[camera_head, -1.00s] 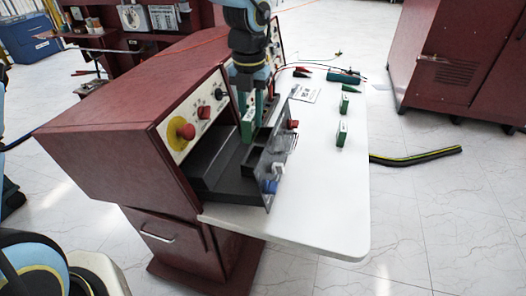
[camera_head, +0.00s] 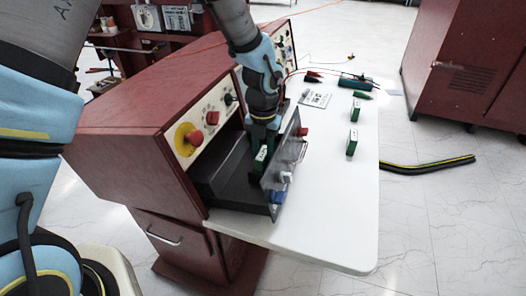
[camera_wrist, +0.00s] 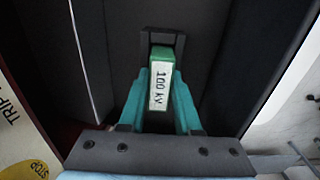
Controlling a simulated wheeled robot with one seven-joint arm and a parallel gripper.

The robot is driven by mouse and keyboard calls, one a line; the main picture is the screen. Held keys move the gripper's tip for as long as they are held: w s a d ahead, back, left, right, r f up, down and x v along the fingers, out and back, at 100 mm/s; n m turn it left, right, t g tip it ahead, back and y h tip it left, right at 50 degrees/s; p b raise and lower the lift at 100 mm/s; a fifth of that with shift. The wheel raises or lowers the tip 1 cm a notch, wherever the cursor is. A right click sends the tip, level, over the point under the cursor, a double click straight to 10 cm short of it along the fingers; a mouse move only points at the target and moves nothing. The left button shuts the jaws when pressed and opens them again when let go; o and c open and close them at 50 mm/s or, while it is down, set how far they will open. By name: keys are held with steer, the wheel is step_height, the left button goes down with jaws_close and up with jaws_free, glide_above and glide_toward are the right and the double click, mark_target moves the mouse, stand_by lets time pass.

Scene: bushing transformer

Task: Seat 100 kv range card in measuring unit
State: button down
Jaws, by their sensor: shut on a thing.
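The 100 kV card (camera_wrist: 158,88) is a green block with a white label reading "100 KV". In the wrist view it stands between the teal fingers of my gripper (camera_wrist: 158,98), which are shut on it. Its far end meets a small black holder (camera_wrist: 162,38) inside the dark bay; I cannot tell how deep it sits. In the head view the card (camera_head: 260,158) is low in the black bay of the measuring unit (camera_head: 226,178), a maroon cabinet with dials. My gripper (camera_head: 262,140) reaches down into the bay behind the clear open door (camera_head: 284,165).
Two green cards (camera_head: 352,141) stand on the white table (camera_head: 325,215), and another green piece (camera_head: 362,95) lies farther back. A paper card (camera_head: 316,99) and a teal box with leads (camera_head: 356,81) are at the rear. The table's front is clear.

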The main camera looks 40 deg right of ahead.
mark_target(263, 152)
steer(key=c, duration=0.6)
jaws_free()
step_height(263, 152, up, 12)
steer(key=b, duration=0.2)
stand_by(0.5)
